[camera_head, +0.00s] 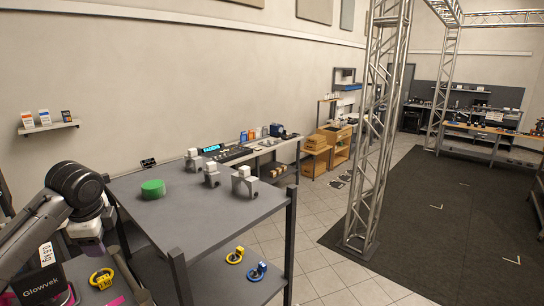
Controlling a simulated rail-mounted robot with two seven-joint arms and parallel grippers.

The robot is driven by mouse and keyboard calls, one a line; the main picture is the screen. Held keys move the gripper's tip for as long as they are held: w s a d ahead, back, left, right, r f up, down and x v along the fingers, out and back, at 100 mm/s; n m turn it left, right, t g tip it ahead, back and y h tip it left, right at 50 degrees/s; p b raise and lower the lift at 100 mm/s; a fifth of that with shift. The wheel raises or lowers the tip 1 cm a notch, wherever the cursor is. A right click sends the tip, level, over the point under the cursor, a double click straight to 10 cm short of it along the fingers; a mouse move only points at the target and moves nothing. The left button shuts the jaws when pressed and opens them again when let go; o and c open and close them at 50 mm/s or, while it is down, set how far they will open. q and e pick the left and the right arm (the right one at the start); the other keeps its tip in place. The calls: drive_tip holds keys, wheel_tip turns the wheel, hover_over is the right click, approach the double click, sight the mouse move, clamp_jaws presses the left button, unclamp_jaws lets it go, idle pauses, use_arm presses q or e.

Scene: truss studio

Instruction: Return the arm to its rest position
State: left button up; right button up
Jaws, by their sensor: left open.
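My left arm comes in from the left edge, with a black round joint and a pale, purple-tinged wrist below it. My left gripper (98,288) points down at the lower left, beside the left end of the grey table. It is open. A yellow ring-shaped item (102,279) appears between its fingers in the picture; whether they touch it I cannot tell. My right gripper is not in view.
The grey table (205,222) holds a green round block (153,188) and several grey-white clamp-like pieces (244,182). A yellow ring (235,255) and a blue ring (257,271) lie on its lower shelf. A metal truss (380,120) stands right. Open floor (320,270) lies between.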

use_arm(q)
drive_tip(key=d+r+n+t+y, duration=0.2)
drive_tip(key=d+r+n+t, duration=0.45)
drive_tip(key=r, duration=0.65)
drive_tip(key=s+d+f+t+h, duration=0.2)
drive_tip(key=s+d+t, duration=0.4)
drive_tip(key=d, duration=0.5)
drive_tip(key=s+f+n+g+h, duration=0.15)
drive_tip(key=s+f, duration=0.45)
drive_tip(key=f, duration=0.6)
drive_tip(key=s+f+n+g, duration=0.2)
drive_tip(key=s+f, duration=0.5)
drive_tip(key=f, duration=0.4)
drive_tip(key=s+f+n+g, duration=0.2)
drive_tip(key=s+f, duration=0.4)
drive_tip(key=f, duration=0.6)
drive_tip(key=s+d+f+g, duration=0.1)
drive_tip(key=s+f+g, duration=0.5)
drive_tip(key=s+f, duration=0.9)
drive_tip(key=s, duration=0.3)
drive_tip(key=shift+h, duration=0.35)
